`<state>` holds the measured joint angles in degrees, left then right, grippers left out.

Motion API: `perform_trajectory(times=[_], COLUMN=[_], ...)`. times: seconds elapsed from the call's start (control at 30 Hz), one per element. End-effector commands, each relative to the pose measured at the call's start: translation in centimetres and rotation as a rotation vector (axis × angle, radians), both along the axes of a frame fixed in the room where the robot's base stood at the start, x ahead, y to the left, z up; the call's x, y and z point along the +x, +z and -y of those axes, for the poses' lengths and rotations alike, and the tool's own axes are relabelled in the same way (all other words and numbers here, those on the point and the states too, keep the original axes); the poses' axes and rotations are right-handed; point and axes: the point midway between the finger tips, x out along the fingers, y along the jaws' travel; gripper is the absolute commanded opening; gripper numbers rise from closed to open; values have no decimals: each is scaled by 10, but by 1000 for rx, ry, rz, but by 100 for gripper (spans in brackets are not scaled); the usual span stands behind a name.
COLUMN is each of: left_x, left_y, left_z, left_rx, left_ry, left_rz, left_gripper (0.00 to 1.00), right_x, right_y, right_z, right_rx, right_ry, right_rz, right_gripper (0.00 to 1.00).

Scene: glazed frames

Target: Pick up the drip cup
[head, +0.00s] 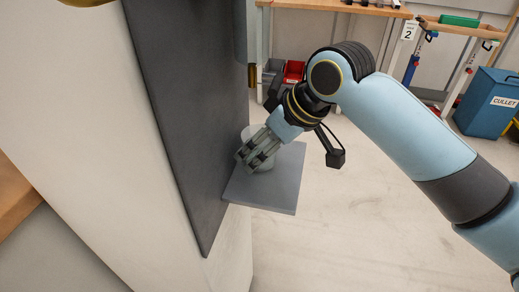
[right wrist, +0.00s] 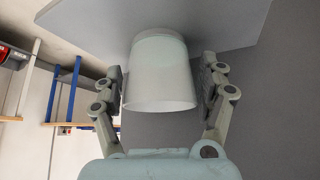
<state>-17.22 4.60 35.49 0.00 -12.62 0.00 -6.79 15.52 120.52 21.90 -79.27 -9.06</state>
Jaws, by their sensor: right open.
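The drip cup (right wrist: 160,75) is a pale, whitish, slightly tapered cup. It stands on a small grey shelf (head: 285,190) that juts out beside a dark upright panel. In the head view the cup (head: 249,131) is mostly hidden behind my right gripper (head: 253,158). In the right wrist view my right gripper (right wrist: 161,86) is open, with one finger on each side of the cup. A narrow gap shows between each finger and the cup's wall. My left gripper is not in view.
The dark panel (head: 185,110) rises close to the left of my right gripper. Behind are a red bin (head: 293,71), a workbench (head: 335,8) and a blue cullet bin (head: 490,103). The floor (head: 370,220) right of the shelf is clear.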

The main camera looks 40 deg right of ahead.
Motion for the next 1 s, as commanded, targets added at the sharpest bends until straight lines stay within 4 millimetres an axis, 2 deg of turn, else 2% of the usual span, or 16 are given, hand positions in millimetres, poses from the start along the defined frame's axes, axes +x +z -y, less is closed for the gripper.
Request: perform_trajectory(times=[0.1,0.3,0.6,0.63,1.0], left_x=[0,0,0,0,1], left_y=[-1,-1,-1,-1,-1], left_z=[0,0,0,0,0], left_rx=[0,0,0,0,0], left_ry=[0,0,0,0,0], left_rz=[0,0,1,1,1], left_gripper=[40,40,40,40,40], right_x=[3,3,3,3,3], right_y=[-10,-10,-10,-10,-10], right_z=[-1,-1,-1,-1,0], right_rx=[-1,-2,-2,-2,-1], right_ry=[0,-1,-1,-1,-1], right_rz=[-4,-3,-3,-3,-2], right_gripper=[75,75,37,35,34])
